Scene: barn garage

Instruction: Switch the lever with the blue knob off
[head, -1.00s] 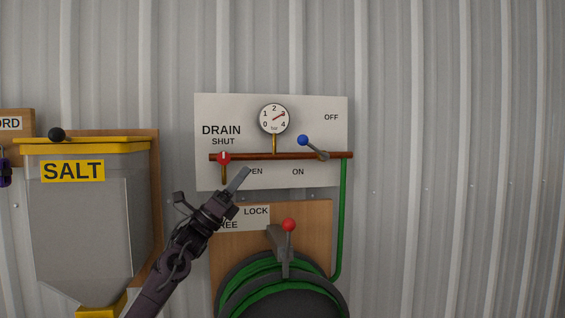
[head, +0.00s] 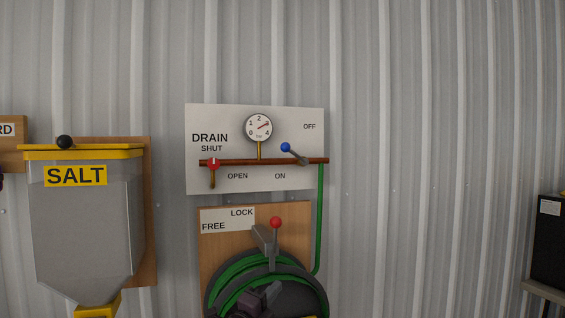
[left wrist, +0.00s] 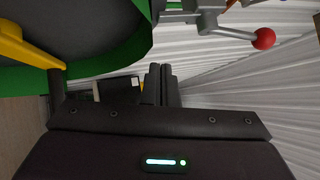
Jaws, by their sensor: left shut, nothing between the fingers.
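The lever with the blue knob (head: 286,147) is on the copper pipe (head: 250,161) of the white drain panel (head: 230,114). Its arm slants from the pivot up and left to the knob. The ON label (head: 280,176) is below the pipe, and OFF (head: 309,127) is at the upper right. My left gripper (head: 258,300) is low in front of the hose reel, well below the lever, and partly cut off by the bottom edge. In the left wrist view its fingers (left wrist: 161,85) are together and empty. My right gripper is not in view.
A red-knobbed lever (head: 275,223) rises above the green hose reel (head: 226,276), close to my left gripper. A red drain valve (head: 213,164) is left on the pipe. A salt hopper (head: 85,230) hangs at the left, and a dark box (head: 550,240) stands far right. Wall right of the panel is clear.

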